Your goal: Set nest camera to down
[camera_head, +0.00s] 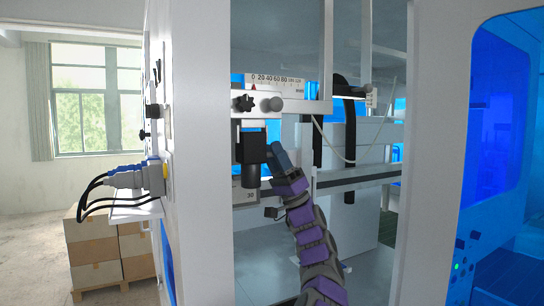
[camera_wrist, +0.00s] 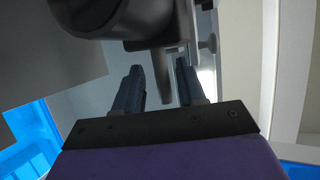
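The nest camera (camera_head: 252,148) is a black block with a dark round lens barrel pointing down, hanging under a white bracket inside the machine. My gripper (camera_head: 277,156) is just to the right of it, reaching up from below. In the wrist view, my two fingers (camera_wrist: 160,82) stand apart with a gap between them. A large dark rounded body (camera_wrist: 100,16), likely the nest camera, fills the top left there, and a grey tapered part stands just beyond the fingertips. Whether the fingers touch anything is unclear.
A ruler scale (camera_head: 275,79) with a red pointer runs above the bracket. A black star knob (camera_head: 243,103) and a grey round knob (camera_head: 272,104) sit on the bracket. A horizontal rail (camera_head: 356,177) crosses behind my arm. White frame posts (camera_head: 427,150) bound the opening.

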